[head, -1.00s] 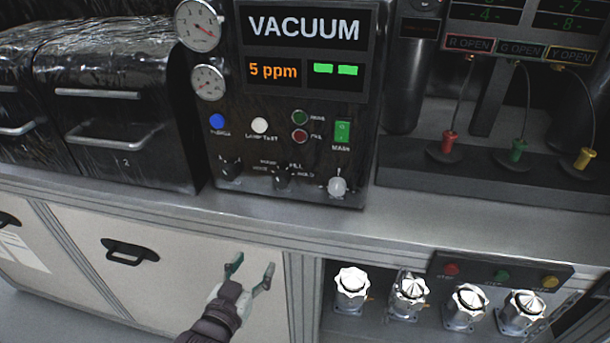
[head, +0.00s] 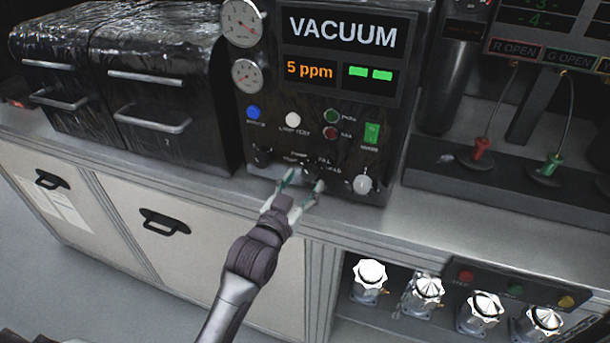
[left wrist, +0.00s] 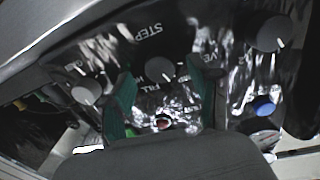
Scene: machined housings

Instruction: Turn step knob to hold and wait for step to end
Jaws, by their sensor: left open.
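The vacuum panel (head: 345,110) reads "VACUUM" and "5 ppm", with two green bars lit. In the head view the knob is small, dark and hard to make out. My left gripper (head: 303,183) is open in front of it. In the left wrist view its green-padded fingers (left wrist: 163,90) stand either side of the knob; I cannot tell whether they touch. My right gripper is not in view.
A dark knob (head: 262,157) and a pale knob (head: 362,184) flank the step knob. Blue (head: 253,112) and white (head: 293,119) buttons sit above. The bench edge (head: 235,188) runs below the panel. Black drawer units (head: 160,95) stand left.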

